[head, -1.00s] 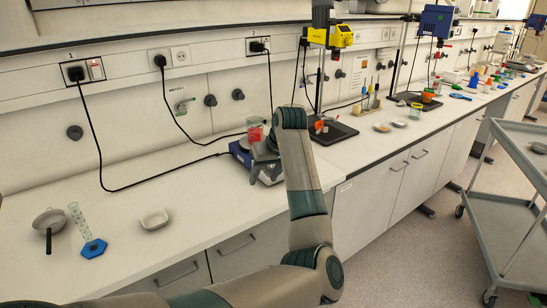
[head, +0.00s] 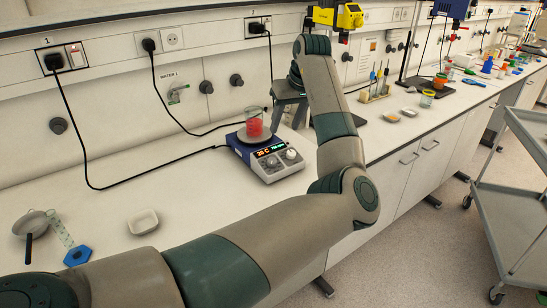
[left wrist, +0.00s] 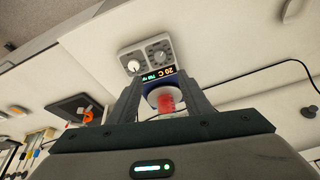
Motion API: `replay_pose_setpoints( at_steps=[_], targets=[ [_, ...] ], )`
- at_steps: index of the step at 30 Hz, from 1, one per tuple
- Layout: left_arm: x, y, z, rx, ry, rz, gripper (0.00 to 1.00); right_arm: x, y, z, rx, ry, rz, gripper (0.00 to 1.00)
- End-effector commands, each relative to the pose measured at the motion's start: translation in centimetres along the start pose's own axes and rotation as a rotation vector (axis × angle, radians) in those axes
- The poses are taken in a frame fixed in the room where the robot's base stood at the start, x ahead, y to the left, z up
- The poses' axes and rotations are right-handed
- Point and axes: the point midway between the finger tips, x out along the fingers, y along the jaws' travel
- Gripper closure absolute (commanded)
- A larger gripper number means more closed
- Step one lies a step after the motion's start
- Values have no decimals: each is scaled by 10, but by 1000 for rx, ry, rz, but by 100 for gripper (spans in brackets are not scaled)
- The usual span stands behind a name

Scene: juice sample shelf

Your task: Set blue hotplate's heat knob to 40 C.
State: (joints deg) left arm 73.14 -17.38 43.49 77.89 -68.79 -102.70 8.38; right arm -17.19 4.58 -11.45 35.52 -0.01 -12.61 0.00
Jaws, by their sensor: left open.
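The blue hotplate (head: 238,146) stands on the bench, its grey front panel towards me. Its display (head: 270,149) shows an orange temperature that reads 20 C in the left wrist view (left wrist: 167,72), with green digits beside it. Two knobs sit below: a grey one (head: 272,162) under the orange digits and a paler one (head: 291,154) to its right. They also show in the left wrist view, grey (left wrist: 160,56) and white (left wrist: 133,66). My left gripper (head: 288,122) is open and empty, above and behind the panel, apart from the knobs. My right gripper is out of view.
A beaker of red liquid (head: 254,127) stands on the hotplate, close to my left fingers. A black cable runs from the hotplate to the wall.

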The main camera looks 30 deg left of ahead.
Motion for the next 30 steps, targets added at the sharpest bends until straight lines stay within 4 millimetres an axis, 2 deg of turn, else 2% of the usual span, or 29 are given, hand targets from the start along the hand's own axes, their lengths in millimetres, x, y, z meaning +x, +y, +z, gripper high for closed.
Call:
replay_pose_setpoints(
  at_steps=[5,11,30],
  targets=[
    [11,0,0,1,0,-1,55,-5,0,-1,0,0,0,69],
    [38,-1,-1,0,-2,-2,55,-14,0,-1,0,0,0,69],
    [148,-1,0,1,-2,-1,55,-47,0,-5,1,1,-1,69]
  ],
)
